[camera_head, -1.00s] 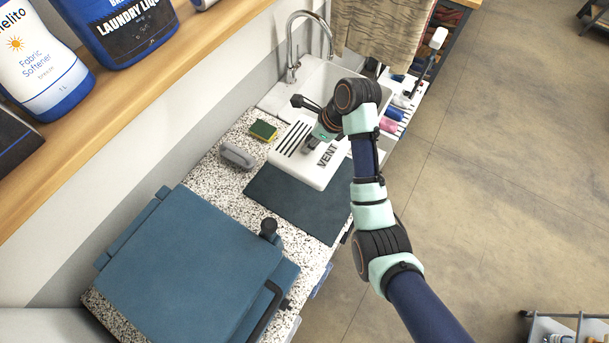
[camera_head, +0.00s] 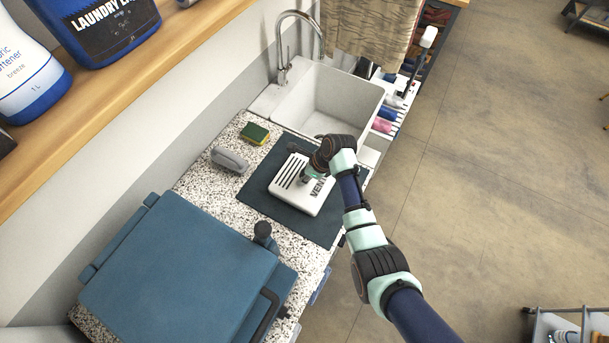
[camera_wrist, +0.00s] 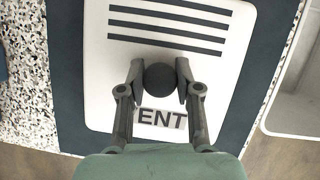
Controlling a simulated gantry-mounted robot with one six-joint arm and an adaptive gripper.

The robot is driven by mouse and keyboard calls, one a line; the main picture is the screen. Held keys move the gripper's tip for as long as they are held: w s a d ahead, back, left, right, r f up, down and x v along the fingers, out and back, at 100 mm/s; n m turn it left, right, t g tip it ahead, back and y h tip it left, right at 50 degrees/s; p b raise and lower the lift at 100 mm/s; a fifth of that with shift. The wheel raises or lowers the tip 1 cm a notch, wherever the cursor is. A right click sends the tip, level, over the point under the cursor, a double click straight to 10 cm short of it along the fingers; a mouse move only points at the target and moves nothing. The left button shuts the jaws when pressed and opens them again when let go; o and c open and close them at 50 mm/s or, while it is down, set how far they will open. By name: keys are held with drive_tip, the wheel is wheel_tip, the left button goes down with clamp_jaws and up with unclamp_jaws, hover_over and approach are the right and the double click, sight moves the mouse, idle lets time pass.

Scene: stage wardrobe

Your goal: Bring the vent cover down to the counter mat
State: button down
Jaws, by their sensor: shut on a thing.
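The vent cover (camera_head: 296,187) is a white rounded plate with dark slots and VENT lettering, over the dark blue counter mat (camera_head: 262,195). My gripper (camera_head: 309,176) is shut on the dark round knob in the middle of the cover. In the wrist view my gripper (camera_wrist: 159,84) has its two fingers on either side of the knob (camera_wrist: 161,83), and the cover (camera_wrist: 103,72) lies flat below with mat (camera_wrist: 66,75) showing on both sides. I cannot tell whether the cover touches the mat or hangs just above it.
The sink basin (camera_head: 322,98) with its faucet (camera_head: 285,50) is behind the mat. A sponge (camera_head: 255,133) and a grey brush-like object (camera_head: 229,160) lie to the left on the speckled counter. A large blue lidded appliance (camera_head: 185,270) stands in front. A shelf with bottles is above left.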

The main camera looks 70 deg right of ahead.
drive_tip(key=c, duration=0.8)
unclamp_jaws()
drive_tip(key=p+v, duration=0.2)
drive_tip(key=v, duration=1)
